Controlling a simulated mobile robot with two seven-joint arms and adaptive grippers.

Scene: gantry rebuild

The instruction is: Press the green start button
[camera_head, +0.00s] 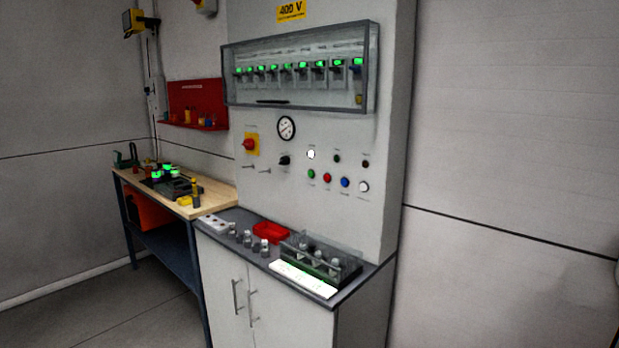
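The green start button (311,174) is a small round button on the grey front of the electrical cabinet (300,218). It is the leftmost in a row with a red button (327,178), a blue button (345,182) and a white button (363,187). A lit white lamp (311,154) sits just above the green button, with darker lamps to its right. Neither of my grippers shows in the head view.
Below the panel, a dark counter (215,215) holds a red tray (270,232), a clear box (345,270), a white strip (303,279) and small parts. A wooden workbench (212,195) stands left. A red emergency knob (249,144) is on the panel. Floor in front looks clear.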

